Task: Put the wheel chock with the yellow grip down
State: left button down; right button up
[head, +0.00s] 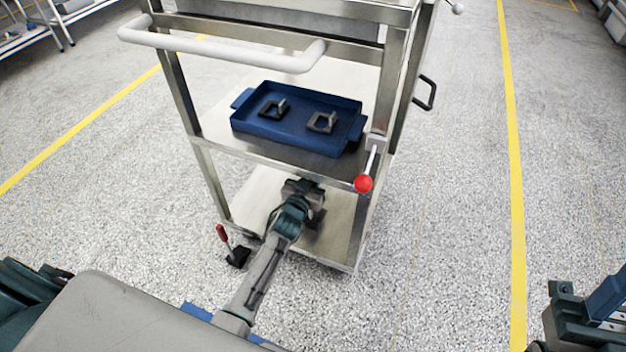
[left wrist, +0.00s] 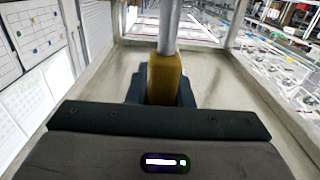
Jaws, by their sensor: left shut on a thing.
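My left gripper (head: 303,190) reaches in over the lower shelf (head: 255,195) of a metal cart. In the left wrist view, its dark fingers (left wrist: 162,92) are shut around a yellow grip (left wrist: 165,75). A grey metal rod (left wrist: 169,25) runs from the grip to the top edge of that view. The chock's body does not show clearly in either view, so I cannot tell whether it touches the shelf. Another chock-like black block with a red grip (head: 222,233) is on the floor by the cart's left front leg.
A blue tray (head: 240,121) with two dark brackets sits on the cart's middle shelf, above my left arm. A red-ball lever (head: 363,184) sticks out at the right front post. A white handle bar (head: 220,50) crosses the top.

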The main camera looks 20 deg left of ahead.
pick_arm(q)
notch_tip(320, 180, down, 2)
jog(key=shift+f+b, duration=0.25)
jog(key=shift+b, duration=0.85)
jog(key=shift+f, duration=0.15)
jog(key=c, duration=1.3)
grip_release()
jog(key=shift+s+f, duration=0.1)
jog(key=s+p, duration=0.1)
jog(key=s, duration=1.1)
jog(key=shift+a, duration=0.15)
